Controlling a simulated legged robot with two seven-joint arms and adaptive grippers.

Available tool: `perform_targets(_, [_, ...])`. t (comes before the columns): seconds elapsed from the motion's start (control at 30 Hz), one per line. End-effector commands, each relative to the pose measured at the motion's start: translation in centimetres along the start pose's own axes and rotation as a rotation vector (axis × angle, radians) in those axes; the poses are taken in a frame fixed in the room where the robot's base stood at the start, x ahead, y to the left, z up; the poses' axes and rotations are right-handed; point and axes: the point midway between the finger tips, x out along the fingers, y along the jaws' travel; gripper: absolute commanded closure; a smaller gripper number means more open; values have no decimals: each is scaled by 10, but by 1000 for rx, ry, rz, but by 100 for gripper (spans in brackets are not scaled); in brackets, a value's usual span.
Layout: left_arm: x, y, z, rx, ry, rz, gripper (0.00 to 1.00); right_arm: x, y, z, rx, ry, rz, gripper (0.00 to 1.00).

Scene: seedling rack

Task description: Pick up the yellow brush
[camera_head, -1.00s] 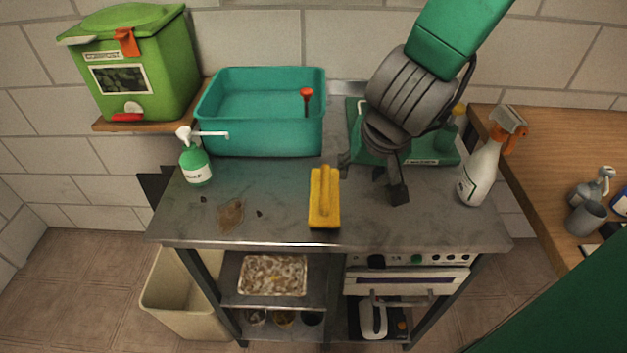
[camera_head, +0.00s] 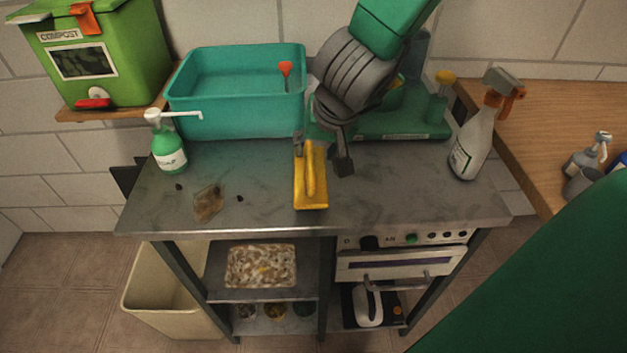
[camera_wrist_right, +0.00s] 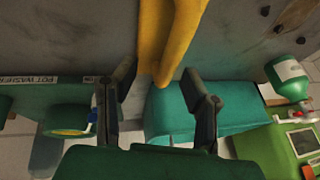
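The yellow brush (camera_head: 311,188) lies on the grey metal tabletop near its front middle, its raised handle facing up. My right gripper (camera_head: 322,158) is open, just behind the brush. One finger is close to the brush's back end and the other is to its right. In the right wrist view, the yellow brush (camera_wrist_right: 168,42) reaches down between the fingertips of my open right gripper (camera_wrist_right: 158,72). I see gaps beside it, and contact cannot be made out. My left gripper is not in view.
A teal basin (camera_head: 238,118) and a green soap bottle (camera_head: 168,150) stand left of the arm. A green pot washer base (camera_head: 400,128) is behind it. A spray bottle (camera_head: 470,145) stands at right. The tabletop (camera_head: 400,195) right of the brush is clear.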

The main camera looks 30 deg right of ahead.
Motion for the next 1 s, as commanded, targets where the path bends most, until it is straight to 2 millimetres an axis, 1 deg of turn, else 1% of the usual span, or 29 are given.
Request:
perform_targets(0.03, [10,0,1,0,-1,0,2,13,0,4,0,-3,2,61])
perform_targets(0.13, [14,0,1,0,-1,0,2,25,-2,4,-3,0,3,61])
perform_targets(0.23, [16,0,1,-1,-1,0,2,30,-2,3,-3,0,2,61])
perform_targets(0.47, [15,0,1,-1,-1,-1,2,30,1,1,-1,0,0,61])
perform_targets(0.57, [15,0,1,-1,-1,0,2,31,1,1,0,-1,0,92])
perform_targets(0.6, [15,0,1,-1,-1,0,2,31,1,1,0,-1,0,100])
perform_targets(0.9, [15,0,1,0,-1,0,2,31,0,2,-1,-1,2,100])
perform_targets(1.0, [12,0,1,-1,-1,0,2,26,-1,0,-3,0,3,100])
